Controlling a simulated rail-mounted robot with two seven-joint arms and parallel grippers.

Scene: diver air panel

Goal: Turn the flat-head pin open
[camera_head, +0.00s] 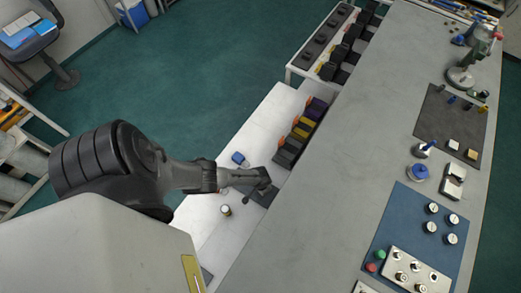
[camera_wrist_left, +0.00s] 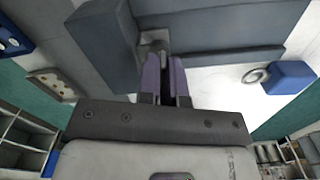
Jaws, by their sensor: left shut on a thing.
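My left gripper (camera_head: 264,183) reaches from the left over a dark grey fixture (camera_head: 262,197) on the low white bench. In the left wrist view its two purple-grey fingers (camera_wrist_left: 166,72) are close together, shut on a small grey piece (camera_wrist_left: 154,40) that stands at the dark grey fixture (camera_wrist_left: 210,58). This piece appears to be the flat-head pin. The fingers hide most of it, so its turn angle cannot be told. My right gripper is in neither view.
A blue block (camera_head: 238,158) with a ring lies on the white bench (camera_head: 200,222), as does a small pale cylinder (camera_head: 226,210). A row of dark, yellow and orange blocks (camera_head: 300,132) stands beyond the gripper. The long grey counter (camera_head: 340,150) rises at the right.

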